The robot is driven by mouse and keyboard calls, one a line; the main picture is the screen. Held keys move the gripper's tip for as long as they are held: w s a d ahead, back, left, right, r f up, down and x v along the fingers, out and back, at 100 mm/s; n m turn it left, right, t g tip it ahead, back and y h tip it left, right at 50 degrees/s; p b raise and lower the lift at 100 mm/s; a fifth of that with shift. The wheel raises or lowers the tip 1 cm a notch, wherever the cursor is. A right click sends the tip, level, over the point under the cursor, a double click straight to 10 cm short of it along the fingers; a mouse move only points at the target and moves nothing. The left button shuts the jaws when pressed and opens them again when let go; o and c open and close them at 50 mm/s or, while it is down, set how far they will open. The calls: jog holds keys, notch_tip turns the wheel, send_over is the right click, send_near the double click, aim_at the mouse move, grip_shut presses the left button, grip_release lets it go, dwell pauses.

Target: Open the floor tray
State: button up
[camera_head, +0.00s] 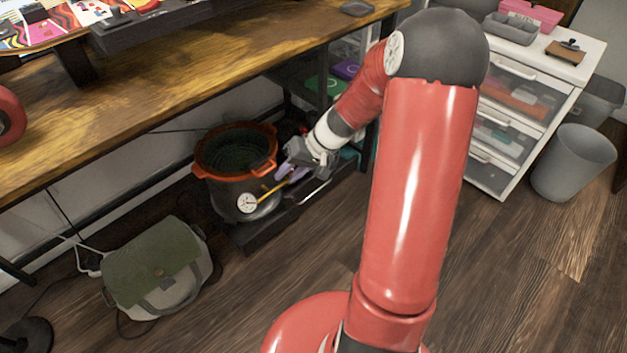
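The floor tray (258,236) is a low, dark tray on the floor under the workbench. A thin silver handle (315,193) shows along its right front. A large grey pot (228,199) with an orange rim stands at its left part, with a round dial thermometer (248,203) in front. My gripper (285,168) is low over the tray's right part, just right of the pot and above and left of the handle. Small purple things show by its fingers. It looks apart from the handle. The fingers are too small and partly hidden to tell whether they are open.
The wooden workbench (120,108) overhangs the tray, with a bench leg close right of my gripper. A green and grey bag (158,268) lies on the floor to the left. A white drawer cabinet (510,130) and a grey bin (572,165) stand right. Floor before the tray is clear.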

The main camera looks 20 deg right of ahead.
jog(key=w+d+f+m+t+y, duration=0.1)
jog(key=w+d+f+m+t, duration=0.2)
jog(key=f, duration=0.4)
jog(key=w+d+f+m+t+y, duration=0.1)
jog(key=w+d+f+t+y, duration=0.15)
jog(key=d+f, duration=0.35)
jog(key=m+t+h+b, duration=0.2)
jog(key=m+t+h, duration=0.35)
jog(key=m, duration=0.35)
send_near(319, 187)
notch_tip(319, 187, down, 2)
jog(key=w, duration=0.3)
jog(key=shift+t, duration=0.4)
jog(key=x, duration=0.3)
jog(key=a+x, duration=0.1)
jog(key=x, duration=0.3)
jog(key=shift+s+b, duration=0.2)
jog(key=shift+b, duration=0.15)
jog(key=shift+c, duration=0.2)
grip_shut()
